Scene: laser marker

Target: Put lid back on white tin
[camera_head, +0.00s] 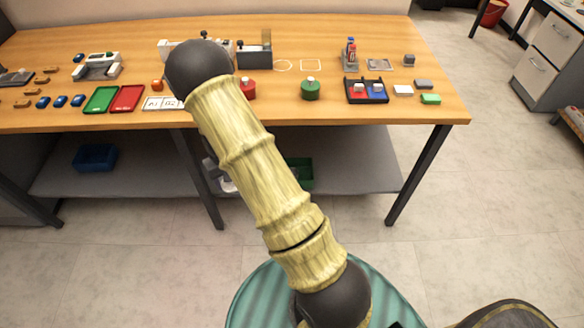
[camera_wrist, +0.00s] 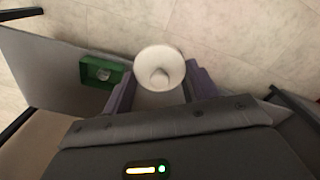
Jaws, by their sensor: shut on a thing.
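In the wrist view, my gripper (camera_wrist: 160,72) has its purple fingers on either side of a round white piece (camera_wrist: 159,55) and is shut on it. The piece has a wide pale rim and a small round knob-like shape in its middle; I cannot tell for sure whether it is the lid or the tin. In the head view, a white shape (camera_head: 226,183) shows partly behind my arm, below the table front. My arm hides most of the gripper there. No separate white tin shows clearly on the table.
The green bin (camera_wrist: 85,72) on the lower shelf holds a small greyish round thing (camera_wrist: 103,74). A blue bin (camera_head: 95,157) stands further left. On the wooden table (camera_head: 420,80) are a red tin (camera_head: 249,91), a green tin (camera_head: 310,92) and trays. Table legs (camera_head: 418,175) flank the shelf.

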